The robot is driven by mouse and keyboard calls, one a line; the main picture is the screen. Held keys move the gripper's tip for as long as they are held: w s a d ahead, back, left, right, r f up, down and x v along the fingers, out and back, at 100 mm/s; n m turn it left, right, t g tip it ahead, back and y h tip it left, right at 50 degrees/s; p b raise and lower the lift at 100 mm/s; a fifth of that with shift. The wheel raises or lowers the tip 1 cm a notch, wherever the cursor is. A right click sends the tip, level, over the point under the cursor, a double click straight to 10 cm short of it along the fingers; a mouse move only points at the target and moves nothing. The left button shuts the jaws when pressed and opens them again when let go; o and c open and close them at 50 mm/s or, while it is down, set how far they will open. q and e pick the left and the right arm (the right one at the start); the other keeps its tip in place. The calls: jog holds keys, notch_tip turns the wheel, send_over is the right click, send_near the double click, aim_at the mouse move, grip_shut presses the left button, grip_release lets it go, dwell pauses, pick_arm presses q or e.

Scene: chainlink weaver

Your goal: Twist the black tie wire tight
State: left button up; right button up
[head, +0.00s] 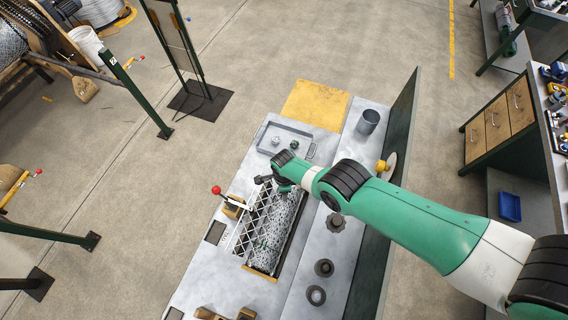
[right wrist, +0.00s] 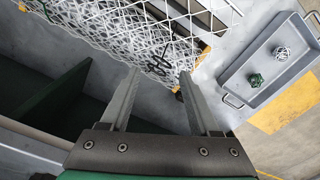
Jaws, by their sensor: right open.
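The black tie wire (right wrist: 158,60) shows in the right wrist view as a dark, looped squiggle at the edge of a roll of wire mesh (right wrist: 125,35). My right gripper (right wrist: 160,74) is open and empty, its two fingertips on either side of the tie wire's lower end in the picture. I cannot tell whether they touch the mesh. In the head view the mesh roll (head: 268,245) lies in a bench trough, and my right gripper's wrist covers its far end, hiding the black wire there. My left gripper is not in view.
A grey tray (right wrist: 294,77) holds a green coil (right wrist: 254,80) and a silver coil (right wrist: 283,53). In the head view a red-knobbed lever (head: 217,190) stands left of the mesh. A metal cup (head: 368,121) and dark round parts (head: 324,267) sit on the right side, beside a dark upright panel (head: 404,115).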

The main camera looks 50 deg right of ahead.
jog(key=n, duration=0.3)
jog(key=shift+n, duration=0.4)
jog(key=n, duration=1.5)
jog(key=shift+n, duration=0.4)
jog(key=n, duration=0.3)
jog(key=shift+n, duration=0.4)
jog(key=n, duration=0.3)
jog(key=shift+n, duration=0.3)
jog(key=n, duration=0.5)
jog(key=shift+n, duration=0.3)
jog(key=n, duration=0.5)
jog(key=shift+n, duration=0.3)
jog(key=n, duration=0.5)
jog(key=shift+n, duration=0.4)
jog(key=n, duration=0.3)
jog(key=shift+n, duration=0.8)
notch_tip(320, 180, down, 4)
jog(key=b, duration=0.4)
jog(key=shift+f, duration=0.1)
